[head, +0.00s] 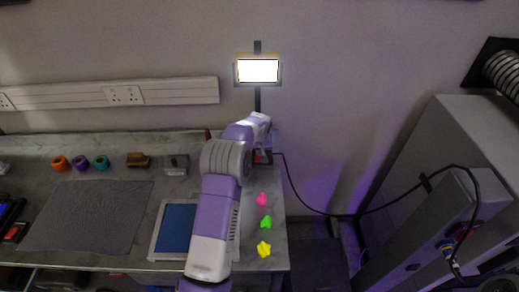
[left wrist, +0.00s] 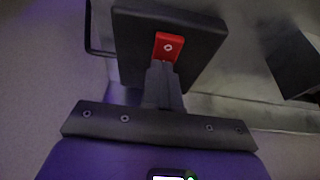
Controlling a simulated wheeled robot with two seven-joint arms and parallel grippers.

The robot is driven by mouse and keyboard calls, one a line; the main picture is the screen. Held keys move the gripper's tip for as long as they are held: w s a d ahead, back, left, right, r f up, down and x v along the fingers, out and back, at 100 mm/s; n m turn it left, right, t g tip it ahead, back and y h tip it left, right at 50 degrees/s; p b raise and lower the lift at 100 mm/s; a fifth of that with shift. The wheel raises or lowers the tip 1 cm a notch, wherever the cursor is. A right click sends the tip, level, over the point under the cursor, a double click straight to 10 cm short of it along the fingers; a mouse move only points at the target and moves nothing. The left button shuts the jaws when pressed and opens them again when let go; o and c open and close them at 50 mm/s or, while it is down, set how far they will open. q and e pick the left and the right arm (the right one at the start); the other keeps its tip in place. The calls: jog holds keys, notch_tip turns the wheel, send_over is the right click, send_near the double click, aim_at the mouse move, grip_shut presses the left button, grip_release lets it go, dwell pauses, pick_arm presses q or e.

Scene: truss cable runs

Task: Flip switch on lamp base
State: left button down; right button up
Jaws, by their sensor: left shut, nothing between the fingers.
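The lamp's panel (head: 258,70) glows bright white on a dark pole at the back of the table. Its black base (left wrist: 135,40) carries a red switch (left wrist: 168,46), both clear in the left wrist view. In the head view the base (head: 266,157) is mostly hidden behind my left arm. My left gripper (left wrist: 161,70) is shut and empty, with its tips at the near edge of the red switch. I cannot tell whether they touch it. In the head view its fingers are hidden by my arm. My right gripper is not in view.
A black cable (head: 300,196) runs from the base to the grey unit at right. Pink, green and yellow pieces (head: 265,222) lie near the table's right edge. A blue-panelled frame (head: 176,228), grey mat (head: 85,215) and several small spools (head: 80,163) lie left.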

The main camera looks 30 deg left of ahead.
aim_at(258, 160)
pick_arm(q)
jog(key=r, duration=0.1)
jog(key=r+p, duration=0.2)
jog(key=shift+w+a+r, duration=0.35)
jog(key=shift+w+r, duration=0.05)
notch_tip(258, 160, up, 9)
jog(key=shift+r, duration=0.15)
jog(key=c, duration=1.6)
grip_release()
jog(key=shift+p, duration=0.3)
jog(key=o, duration=0.8)
jog(key=s+f+g, duration=0.1)
jog(key=f, duration=0.1)
jog(key=s+d+f+g+h+p, duration=0.1)
jog(key=f, duration=0.1)
jog(key=s+f+g+h, duration=0.1)
jog(key=f, duration=0.2)
jog(key=shift+d, duration=0.35)
jog(key=shift+c, duration=0.2)
notch_tip(258, 160, down, 7)
jog(key=shift+d+f, duration=0.1)
jog(key=shift+f, duration=0.05)
